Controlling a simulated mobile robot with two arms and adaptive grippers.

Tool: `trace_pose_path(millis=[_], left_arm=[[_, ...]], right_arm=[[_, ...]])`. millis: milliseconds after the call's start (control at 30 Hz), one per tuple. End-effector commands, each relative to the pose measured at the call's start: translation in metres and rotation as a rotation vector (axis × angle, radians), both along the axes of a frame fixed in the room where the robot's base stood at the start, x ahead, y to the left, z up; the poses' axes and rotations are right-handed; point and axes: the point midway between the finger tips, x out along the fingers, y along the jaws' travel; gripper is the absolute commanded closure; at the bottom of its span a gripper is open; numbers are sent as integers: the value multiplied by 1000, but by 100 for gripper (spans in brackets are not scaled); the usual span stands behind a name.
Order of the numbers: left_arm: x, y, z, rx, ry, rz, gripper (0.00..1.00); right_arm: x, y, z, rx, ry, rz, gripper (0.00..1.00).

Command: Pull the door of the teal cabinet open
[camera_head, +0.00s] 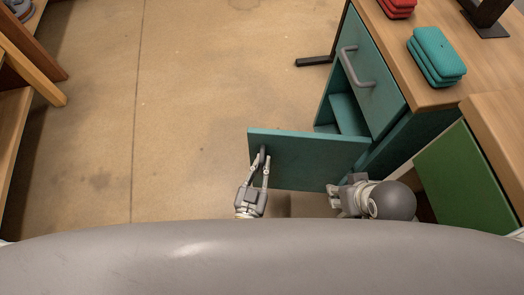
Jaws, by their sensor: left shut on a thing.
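The teal cabinet (375,85) stands under a wooden top on the right. Its door (315,155) stands swung well out from the cabinet, showing part of the dark teal inside and a shelf (349,114). My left gripper (260,165) is at the free end of the door, shut on the dark door handle (264,151), which its fingers partly hide. My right gripper (341,195) is beside the door's lower edge, near the hinge side. Its fingers are too small and overlapped to tell whether they are open.
A grey handle (355,68) sits on the closed teal front above the opening. Teal packs (437,57) and red packs (397,7) lie on the wooden top. A green panel (465,180) is at the right. The floor (190,110) left of the door is clear.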

Motion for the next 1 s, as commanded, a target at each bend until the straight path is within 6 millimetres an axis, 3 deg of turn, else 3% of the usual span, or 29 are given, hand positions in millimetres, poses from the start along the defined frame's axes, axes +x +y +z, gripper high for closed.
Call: trace_pose_path(millis=[400, 967, 1000], left_arm=[[-39, -5, 0, 0, 3, -3, 100], [-45, -4, 0, 1, 1, 0, 100], [-45, -4, 0, 0, 1, 0, 85]], right_arm=[[-11, -3, 5, -10, 49, -4, 60], [-11, -3, 6, -10, 48, -3, 60], [-11, -3, 6, -10, 48, -3, 60]])
